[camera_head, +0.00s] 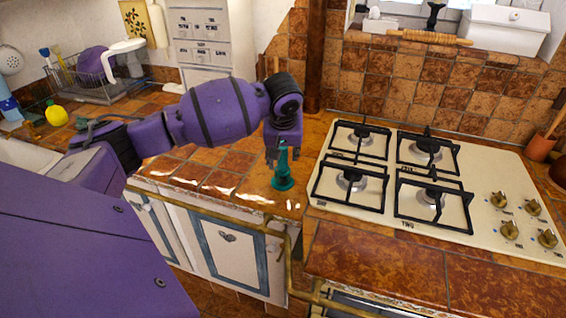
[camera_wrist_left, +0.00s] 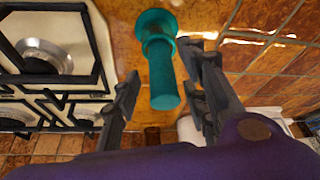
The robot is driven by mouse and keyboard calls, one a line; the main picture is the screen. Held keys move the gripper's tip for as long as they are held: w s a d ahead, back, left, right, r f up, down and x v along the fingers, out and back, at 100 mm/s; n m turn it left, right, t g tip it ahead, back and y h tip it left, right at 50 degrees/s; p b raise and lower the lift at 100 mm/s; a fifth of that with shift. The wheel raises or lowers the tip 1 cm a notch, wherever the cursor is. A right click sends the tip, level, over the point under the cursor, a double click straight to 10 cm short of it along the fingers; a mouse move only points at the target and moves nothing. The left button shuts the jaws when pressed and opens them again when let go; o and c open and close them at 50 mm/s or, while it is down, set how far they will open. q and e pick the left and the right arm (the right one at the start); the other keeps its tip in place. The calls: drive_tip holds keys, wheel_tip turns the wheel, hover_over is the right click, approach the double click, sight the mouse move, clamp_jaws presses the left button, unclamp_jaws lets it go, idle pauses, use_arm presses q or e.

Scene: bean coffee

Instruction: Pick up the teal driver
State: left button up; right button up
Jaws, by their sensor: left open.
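The teal driver (camera_head: 283,172) stands upright on its wide round base on the tiled counter, left of the stove in the head view. In the left wrist view the teal driver (camera_wrist_left: 162,75) shows between the two fingers, its flanged end away from my wrist. My left gripper (camera_head: 278,155) comes down from above at the driver's upper part, which its fingers partly hide. In the left wrist view my left gripper (camera_wrist_left: 165,65) is open, with a finger on each side of the shaft. The right finger looks close to it; I cannot tell whether they touch. My right gripper is not in view.
A white gas stove (camera_head: 480,180) with black grates stands just right of the driver. A brass rail (camera_head: 210,213) runs along the counter's front edge. A dish rack (camera_head: 100,92) and a yellow bottle (camera_head: 56,115) stand at the left. The tiles left of the driver are clear.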

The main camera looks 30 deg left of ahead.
use_arm(q)
drive_tip(key=shift+x, duration=1.15)
drive_tip(key=shift+w, duration=0.1)
clamp_jaws()
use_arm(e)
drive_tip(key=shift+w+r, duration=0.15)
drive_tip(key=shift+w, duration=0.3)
use_arm(q)
drive_tip(key=shift+r, duration=0.3)
wheel_tip(320, 180, up, 9)
drive_tip(key=shift+r, duration=0.15)
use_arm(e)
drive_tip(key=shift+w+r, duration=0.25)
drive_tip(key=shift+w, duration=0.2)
